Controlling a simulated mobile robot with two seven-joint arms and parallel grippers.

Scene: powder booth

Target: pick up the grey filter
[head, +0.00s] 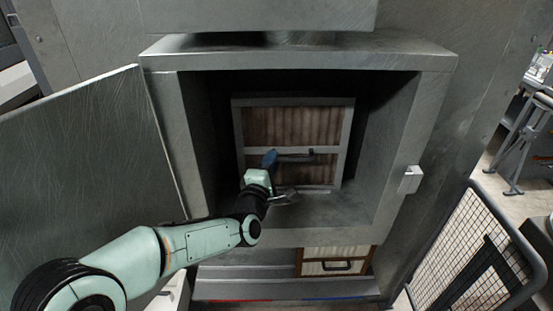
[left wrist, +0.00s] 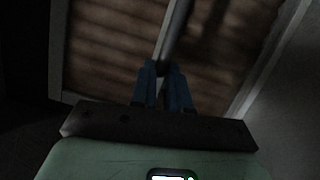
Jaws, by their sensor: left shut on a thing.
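The grey filter (head: 293,128) stands upright at the back of the open metal compartment. It has a grey frame, brown pleats and a crossbar with a dark handle. My left arm reaches into the compartment from the lower left. My left gripper (head: 271,157) is at the left part of the handle and shut on it. In the left wrist view the blue fingers of my left gripper (left wrist: 164,72) are close together in front of the filter's grey bar (left wrist: 177,25). The handle between the fingertips is too dark to make out there. My right gripper is not in view.
The compartment's side walls (head: 384,150) stand close around the arm. An open door (head: 80,150) is at the left and a latch (head: 411,179) at the right edge. A cream-pleated filter with a brown frame (head: 316,254) stands below. A mesh barrier (head: 462,250) is at the lower right.

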